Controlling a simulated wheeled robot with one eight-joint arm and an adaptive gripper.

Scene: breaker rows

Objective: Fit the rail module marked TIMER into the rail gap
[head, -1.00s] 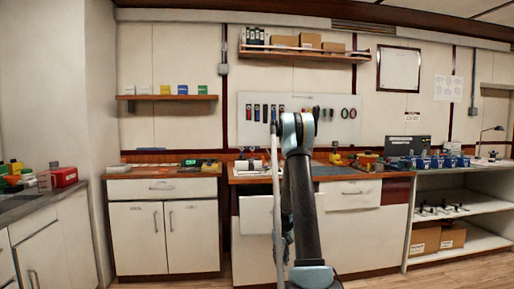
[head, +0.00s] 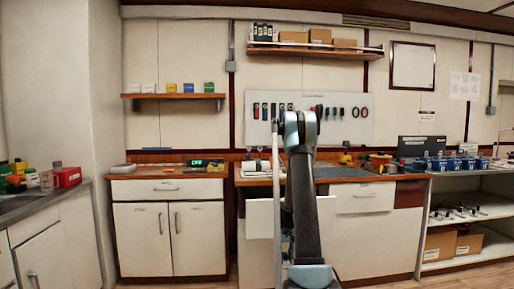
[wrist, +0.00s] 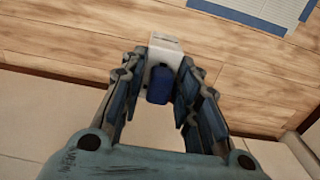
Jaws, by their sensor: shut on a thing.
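In the wrist view my gripper (wrist: 158,68) is shut on a small white module (wrist: 165,45) with a dark blue part (wrist: 160,85) facing the camera. The module sits between the two fingertips, its white end sticking out beyond them. Faint marks show on its white end, but I cannot read them, so I cannot tell whether it says TIMER. In the head view my raised arm stands in front of the middle bench, and the gripper and module cannot be made out. I cannot identify the rail gap in either view.
The middle bench (head: 345,180) has a white item (head: 258,167) on top and a drawer front at right. A left cabinet (head: 168,230) carries a device with a lit green display (head: 205,162). Open shelving (head: 465,212) stands at right. Floor in front is clear.

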